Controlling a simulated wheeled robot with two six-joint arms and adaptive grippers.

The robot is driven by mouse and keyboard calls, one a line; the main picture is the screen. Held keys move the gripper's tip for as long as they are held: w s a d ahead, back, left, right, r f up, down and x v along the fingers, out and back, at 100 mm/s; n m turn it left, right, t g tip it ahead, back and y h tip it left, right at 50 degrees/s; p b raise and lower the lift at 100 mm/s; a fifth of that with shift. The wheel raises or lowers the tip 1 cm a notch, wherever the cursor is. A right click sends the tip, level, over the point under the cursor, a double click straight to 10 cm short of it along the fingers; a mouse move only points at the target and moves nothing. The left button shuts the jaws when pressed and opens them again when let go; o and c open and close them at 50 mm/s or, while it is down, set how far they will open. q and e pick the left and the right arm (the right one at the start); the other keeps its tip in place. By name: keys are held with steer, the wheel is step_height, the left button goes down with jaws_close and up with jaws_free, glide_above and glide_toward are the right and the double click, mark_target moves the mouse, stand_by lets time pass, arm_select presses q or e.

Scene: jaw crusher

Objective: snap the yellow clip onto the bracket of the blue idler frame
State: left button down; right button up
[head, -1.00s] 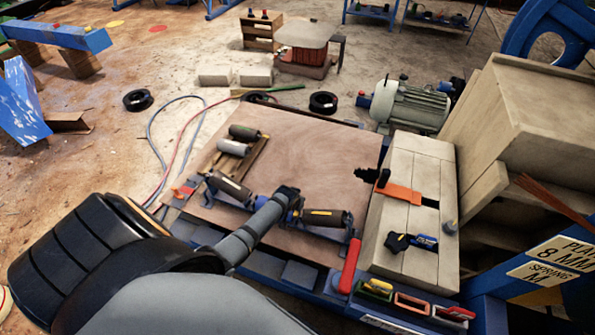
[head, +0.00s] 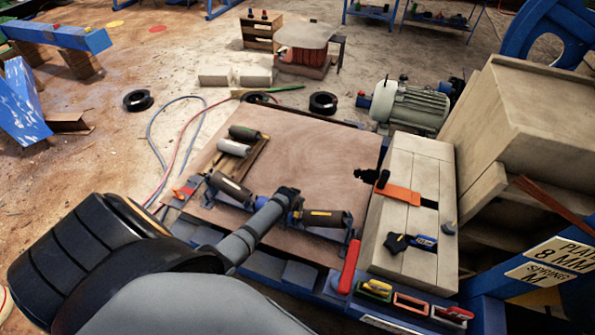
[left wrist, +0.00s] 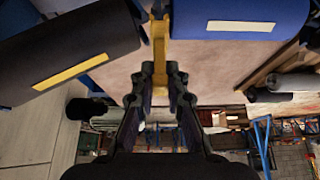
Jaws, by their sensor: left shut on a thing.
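My left gripper (head: 290,203) reaches over the blue idler frame (head: 203,182), at the gap between its rollers. In the left wrist view, its fingers (left wrist: 160,88) are shut on the yellow clip (left wrist: 159,50). The clip stands between a dark roller with a yellow label (left wrist: 45,58) and a blue roller with a white label (left wrist: 245,18). The dark rollers show in the head view, at left (head: 230,188) and right (head: 322,219). The gripper hides the clip and the bracket there. I cannot tell whether the clip touches the bracket. My right gripper is not in view.
The wooden board (head: 300,145) has bare room behind the frame. Two loose rollers (head: 234,148) lie on a wooden rack. A red handle (head: 349,267) stands at front right. An orange-and-black clamp (head: 400,193) and a blue-and-black tool (head: 412,243) lie on pale planks (head: 412,160).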

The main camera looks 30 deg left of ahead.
arm_select(q)
steer(key=shift+f+b, duration=0.9)
steer(key=shift+f, duration=0.2)
steer(key=c, duration=1.3)
jaws_free()
steer(key=shift+r, duration=0.1)
steer(key=v, duration=1.2)
steer(key=shift+c, duration=0.4)
